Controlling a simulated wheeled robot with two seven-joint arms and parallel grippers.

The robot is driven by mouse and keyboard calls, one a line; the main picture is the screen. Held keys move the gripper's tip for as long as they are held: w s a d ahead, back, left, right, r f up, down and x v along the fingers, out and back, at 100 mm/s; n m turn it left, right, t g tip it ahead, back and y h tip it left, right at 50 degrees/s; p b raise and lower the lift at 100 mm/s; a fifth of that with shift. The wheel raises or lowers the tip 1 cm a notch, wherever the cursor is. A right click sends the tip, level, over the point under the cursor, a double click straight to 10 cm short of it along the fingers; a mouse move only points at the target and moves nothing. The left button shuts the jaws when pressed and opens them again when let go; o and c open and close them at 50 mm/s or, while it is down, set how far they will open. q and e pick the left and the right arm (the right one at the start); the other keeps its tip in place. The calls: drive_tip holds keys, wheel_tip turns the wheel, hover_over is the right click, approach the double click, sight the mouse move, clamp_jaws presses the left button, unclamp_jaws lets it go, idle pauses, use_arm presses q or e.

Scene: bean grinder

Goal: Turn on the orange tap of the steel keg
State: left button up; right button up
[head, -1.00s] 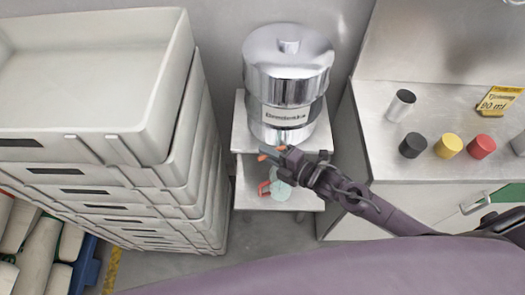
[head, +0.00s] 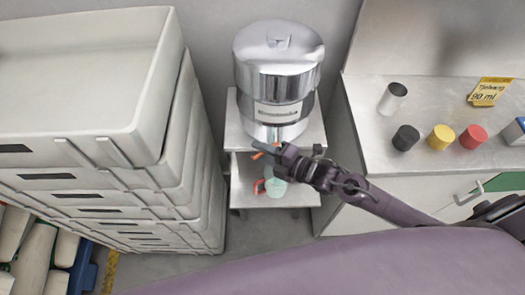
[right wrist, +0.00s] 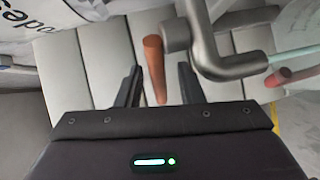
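The steel keg (head: 278,85) stands upright on a small steel stand; part of its label shows in the right wrist view. Its orange tap handle (right wrist: 154,58) shows in the right wrist view beside the grey bent spout (right wrist: 208,45). In the head view the orange handle (head: 264,147) is mostly hidden by my right gripper (head: 274,156). My right gripper also shows in the right wrist view (right wrist: 158,88). It is open, with the handle's end between its fingers and visible gaps on both sides. My left gripper is not in view.
A clear jug (head: 275,187) with a red handle is on the stand's lower shelf (head: 245,199). Stacked grey crates (head: 150,150) stand close on the left.

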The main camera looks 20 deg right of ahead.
drive_tip(key=v, duration=0.8)
drive_tip(key=shift+b, duration=0.45)
drive_tip(key=shift+w+a+r, duration=0.1)
drive_tip(key=shift+w+a, duration=0.05)
drive_tip(key=shift+a, duration=0.05)
